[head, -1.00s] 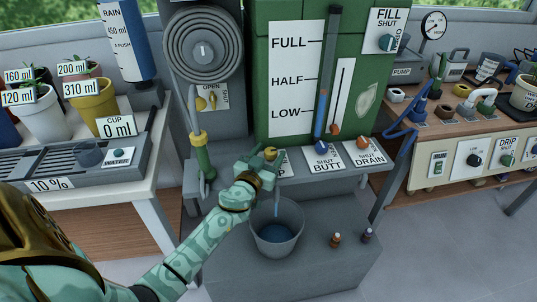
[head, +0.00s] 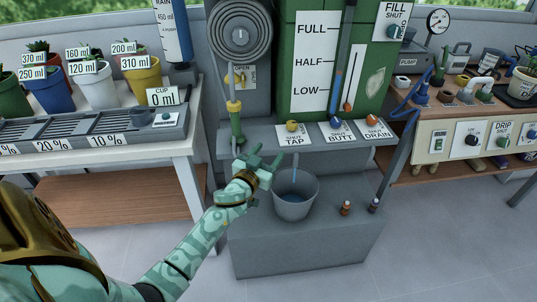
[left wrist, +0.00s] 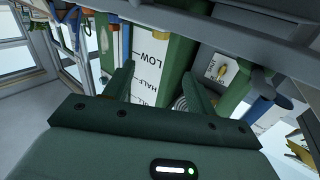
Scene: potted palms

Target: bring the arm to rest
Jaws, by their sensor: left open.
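My left gripper (head: 266,157) is open and empty in the head view. It is in front of the grey shelf, left of and above the bucket, apart from the yellow tap knob (head: 292,125). The grey bucket (head: 295,205) stands on the grey block with blue water inside. My right gripper is not in view.
The green tank (head: 277,85) stands behind the shelf (head: 262,137). A hose nozzle (head: 235,120) hangs left of the tap. Labelled pots (head: 97,88) fill the left bench. The floor between the benches is clear.

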